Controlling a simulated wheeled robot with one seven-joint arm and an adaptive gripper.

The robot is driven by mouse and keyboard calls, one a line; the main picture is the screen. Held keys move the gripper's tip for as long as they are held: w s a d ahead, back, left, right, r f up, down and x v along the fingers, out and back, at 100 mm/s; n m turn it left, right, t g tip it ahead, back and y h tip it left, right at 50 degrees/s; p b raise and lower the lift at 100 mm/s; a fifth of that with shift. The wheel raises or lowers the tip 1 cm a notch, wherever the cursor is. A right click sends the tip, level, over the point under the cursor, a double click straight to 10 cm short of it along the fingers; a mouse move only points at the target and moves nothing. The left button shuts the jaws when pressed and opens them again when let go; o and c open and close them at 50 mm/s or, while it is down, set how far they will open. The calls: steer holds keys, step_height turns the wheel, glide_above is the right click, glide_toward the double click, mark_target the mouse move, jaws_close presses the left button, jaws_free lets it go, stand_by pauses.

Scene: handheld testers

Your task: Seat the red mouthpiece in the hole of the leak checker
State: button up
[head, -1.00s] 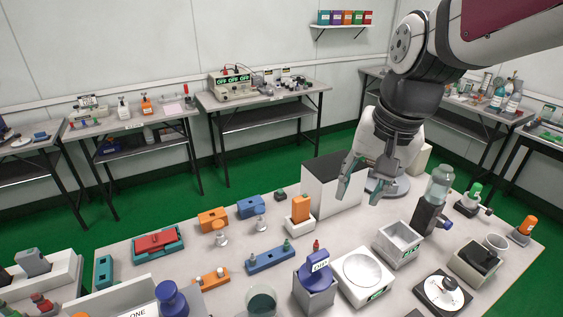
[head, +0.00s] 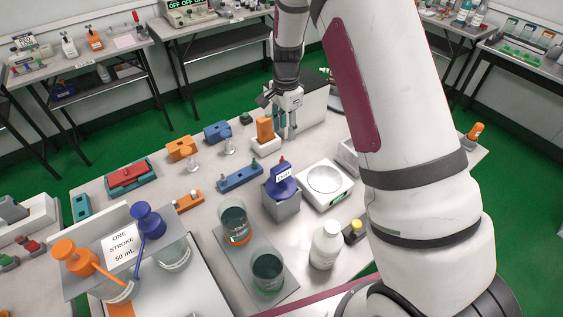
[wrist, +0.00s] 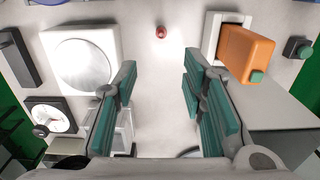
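A small red piece (wrist: 161,32), which looks like the mouthpiece, stands on the bare table at the top middle of the wrist view. In the head view its red tip (head: 282,160) shows behind the purple-topped grey box. An orange handheld device (wrist: 246,54) sits in a white stand at the right of the wrist view; it also shows in the head view (head: 265,130). It may be the leak checker, but I cannot tell, and no hole is visible. My gripper (wrist: 160,88) is open and empty, its teal fingers wide apart, with the red piece beyond the fingertips.
A white scale (wrist: 108,60) is left of the red piece in the wrist view. The purple-topped grey box (head: 282,195) and a blue peg holder (head: 240,177) are nearby in the head view. Table between the scale and orange device is clear around the red piece.

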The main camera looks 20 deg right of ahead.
mark_target(282, 157)
step_height(282, 157, down, 8)
steer(key=shift+f, duration=0.15)
steer(key=shift+a+f+p, duration=0.25)
steer(key=shift+f+p, duration=0.1)
steer(key=shift+f, duration=0.95)
steer(key=shift+a+f+p, duration=0.2)
steer(key=shift+f+p, duration=0.1)
steer(key=shift+f, duration=0.95)
steer(key=c, duration=0.9)
step_height(282, 157, up, 10)
steer(key=shift+f+b, duration=0.1)
steer(key=shift+b, duration=0.35)
step_height(282, 157, up, 14)
steer(key=p, duration=0.2)
steer(key=s+f+n+b, duration=0.2)
steer(key=s+f+n, duration=0.5)
steer(key=f+n, duration=0.3)
steer(key=n, duration=0.4)
steer(key=shift+s+f, duration=0.25)
steer(key=shift+s, duration=0.05)
